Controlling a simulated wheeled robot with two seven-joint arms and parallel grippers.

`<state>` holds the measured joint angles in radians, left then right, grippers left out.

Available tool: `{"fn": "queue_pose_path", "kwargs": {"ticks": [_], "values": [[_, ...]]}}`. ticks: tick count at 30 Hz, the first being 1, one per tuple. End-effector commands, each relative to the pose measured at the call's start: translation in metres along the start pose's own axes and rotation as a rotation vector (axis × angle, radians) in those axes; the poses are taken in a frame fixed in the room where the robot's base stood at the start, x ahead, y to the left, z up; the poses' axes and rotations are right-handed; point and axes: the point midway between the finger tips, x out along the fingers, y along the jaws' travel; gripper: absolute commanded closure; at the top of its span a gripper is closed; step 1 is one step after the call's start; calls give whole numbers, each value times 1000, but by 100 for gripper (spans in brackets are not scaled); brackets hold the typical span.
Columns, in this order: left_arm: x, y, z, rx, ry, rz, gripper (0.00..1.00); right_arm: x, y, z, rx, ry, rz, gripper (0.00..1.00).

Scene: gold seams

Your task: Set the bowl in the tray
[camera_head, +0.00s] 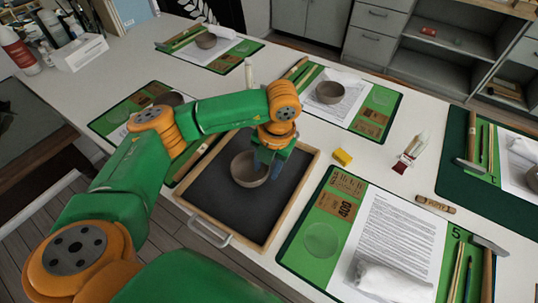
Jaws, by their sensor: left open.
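A grey-brown bowl (243,170) sits upright inside the wooden tray (226,209), on its dark lining, towards the upper right part. The tray has pale wooden rims and a light metal handle at its near left side. My left gripper (267,169) points down at the right side of the bowl, with its fingers at the bowl's rim. Its jaws are open. Whether the fingers touch the rim cannot be told, and part of the bowl's right rim is hidden behind them. My right gripper does not show.
Green mats with papers and tools lie around the tray; another bowl (330,92) stands on the mat behind. Bottles and jars (18,50) stand at the far left. Bare white table shows between mats.

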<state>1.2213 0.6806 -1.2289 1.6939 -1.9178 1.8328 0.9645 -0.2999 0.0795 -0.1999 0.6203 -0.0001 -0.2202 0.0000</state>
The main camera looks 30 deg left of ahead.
Motion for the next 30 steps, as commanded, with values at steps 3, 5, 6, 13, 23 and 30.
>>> {"fn": "queue_pose_path", "kwargs": {"ticks": [3, 5, 6, 13, 23, 30], "values": [[-31, 0, 1, 0, -8, -2, 56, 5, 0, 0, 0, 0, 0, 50], [-48, -1, 1, 0, -7, -1, 56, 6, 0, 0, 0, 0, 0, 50], [-60, 0, 1, 0, -7, 0, 56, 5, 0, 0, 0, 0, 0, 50], [-98, 0, 0, 0, -3, 1, 56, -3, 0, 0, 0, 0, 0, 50], [-99, 0, 0, -1, 0, 1, 56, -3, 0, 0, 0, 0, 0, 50], [-119, 3, 0, -1, -1, 0, 56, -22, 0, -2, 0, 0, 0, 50]]}}
